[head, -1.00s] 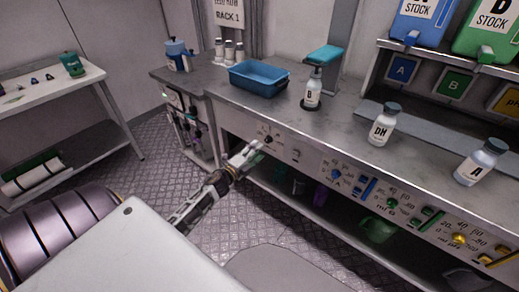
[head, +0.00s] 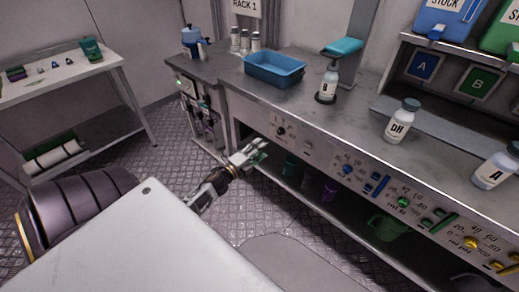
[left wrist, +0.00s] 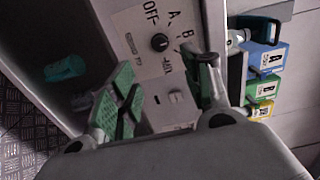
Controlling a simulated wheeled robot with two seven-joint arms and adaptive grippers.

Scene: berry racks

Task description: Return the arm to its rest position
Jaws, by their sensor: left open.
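My left arm reaches out in the head view, with its left gripper (head: 254,154) in front of the bench's (head: 240,103) front panel, below the counter edge. The gripper is open and nothing shows between its fingers. In the left wrist view the two green-padded fingers (left wrist: 168,88) stand apart, with a black dial (left wrist: 159,42) on the panel beyond them. My right gripper is not in view.
On the counter stand a blue tray (head: 275,70), bottle B (head: 329,80), bottle DH (head: 402,121) and bottle A (head: 495,166). A white side table (head: 60,82) stands at the left. Patterned floor (head: 175,155) lies open between it and the bench.

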